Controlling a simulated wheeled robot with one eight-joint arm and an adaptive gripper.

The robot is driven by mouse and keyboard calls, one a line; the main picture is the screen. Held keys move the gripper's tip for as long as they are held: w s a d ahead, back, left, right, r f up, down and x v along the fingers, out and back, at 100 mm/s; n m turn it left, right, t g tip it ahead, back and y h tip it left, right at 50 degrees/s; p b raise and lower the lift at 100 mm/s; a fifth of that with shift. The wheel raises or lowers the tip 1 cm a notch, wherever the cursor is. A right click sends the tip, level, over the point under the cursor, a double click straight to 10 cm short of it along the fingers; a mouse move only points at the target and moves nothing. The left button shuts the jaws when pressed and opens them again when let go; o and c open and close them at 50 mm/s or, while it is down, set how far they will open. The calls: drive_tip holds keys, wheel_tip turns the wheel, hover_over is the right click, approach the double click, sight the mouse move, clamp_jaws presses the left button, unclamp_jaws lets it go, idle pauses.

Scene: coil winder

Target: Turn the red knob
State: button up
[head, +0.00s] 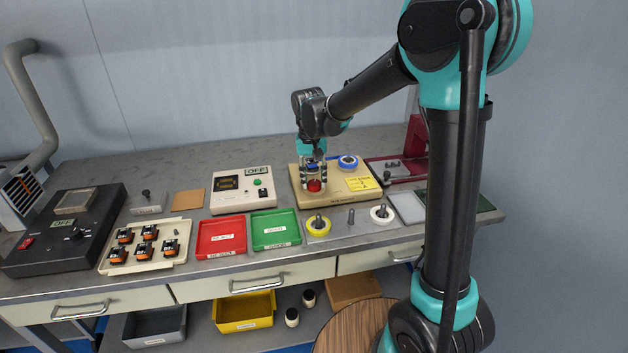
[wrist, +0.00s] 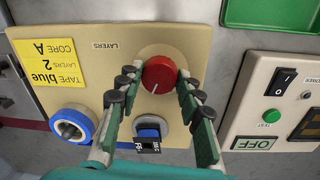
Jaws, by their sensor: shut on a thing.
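The red knob (wrist: 158,75) stands on a beige panel (wrist: 85,28) marked LAYERS, with a white line on its face. In the head view the knob (head: 314,186) shows just below my gripper (head: 313,170). In the wrist view my gripper (wrist: 158,86) has its fingers on both sides of the knob, shut on it. The knob's white line points down and slightly left in the wrist view.
A yellow note (wrist: 47,62) reads tape blue, layers 2, core A. A test box (head: 242,190) stands left, with red (head: 221,236) and green (head: 275,229) trays in front.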

sight(312, 183)
drive_tip(key=shift+m, duration=0.5)
drive_tip(key=o, duration=1.2)
drive_tip(key=shift+c, duration=0.2)
drive_tip(key=shift+r, duration=0.15)
wheel_tip(312, 183, up, 12)
drive_tip(key=shift+a, duration=0.35)
